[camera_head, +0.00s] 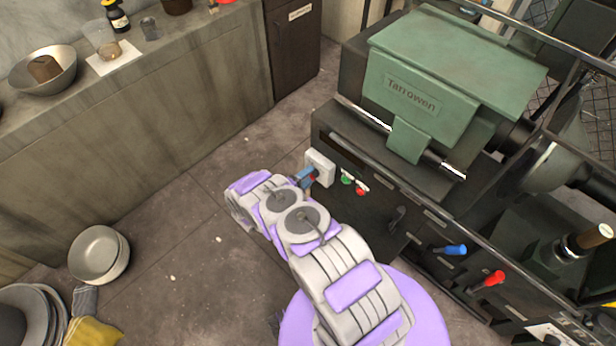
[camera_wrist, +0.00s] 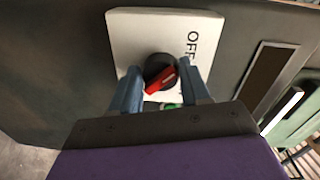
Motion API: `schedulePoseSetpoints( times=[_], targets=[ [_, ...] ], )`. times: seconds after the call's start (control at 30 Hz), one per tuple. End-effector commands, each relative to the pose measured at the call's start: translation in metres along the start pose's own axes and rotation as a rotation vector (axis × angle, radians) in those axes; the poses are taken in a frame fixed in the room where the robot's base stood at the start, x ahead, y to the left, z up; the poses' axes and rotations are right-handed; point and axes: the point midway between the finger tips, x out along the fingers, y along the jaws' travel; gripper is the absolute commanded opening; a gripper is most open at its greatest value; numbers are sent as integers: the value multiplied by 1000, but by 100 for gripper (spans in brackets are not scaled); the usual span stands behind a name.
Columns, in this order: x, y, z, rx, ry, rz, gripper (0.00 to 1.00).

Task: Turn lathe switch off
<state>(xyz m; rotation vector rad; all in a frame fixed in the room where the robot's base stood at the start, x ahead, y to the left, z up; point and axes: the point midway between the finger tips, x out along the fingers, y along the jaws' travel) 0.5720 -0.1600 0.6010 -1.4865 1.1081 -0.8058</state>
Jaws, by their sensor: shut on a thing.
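The lathe (camera_head: 440,75) is a large green and dark machine at the right of the head view. Its switch is a white plate (camera_head: 321,168) on the front left of the dark base. In the wrist view the plate (camera_wrist: 200,32) carries the word OFF and a round black knob (camera_wrist: 155,66) with a red handle (camera_wrist: 161,81). My gripper (camera_wrist: 160,88) has its blue fingers on both sides of the knob, shut on it. In the head view my gripper (camera_head: 306,177) reaches the plate. The handle's red end points down and left in the wrist view. The plate's lower part is hidden by my gripper.
A green button (camera_head: 347,178) and a red button (camera_head: 361,189) sit just right of the switch. A blue lever (camera_head: 452,249) and a red lever (camera_head: 490,281) stick out farther right. Metal bowls (camera_head: 98,254) lie on the floor at left. The floor between counter and lathe is mostly open.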

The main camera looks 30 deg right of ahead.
Motion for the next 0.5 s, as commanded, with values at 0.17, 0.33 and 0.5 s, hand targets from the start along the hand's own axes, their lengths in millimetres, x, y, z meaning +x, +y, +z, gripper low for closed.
schedulePoseSetpoints(
  times=[0.17, 0.33, 0.5],
  targets=[
    [-1, 0, 2, -2, -5, 1, 16],
    [-1, 0, 1, -2, -4, 2, 16],
    [-1, 0, 0, -2, -2, 1, 62]
  ],
)
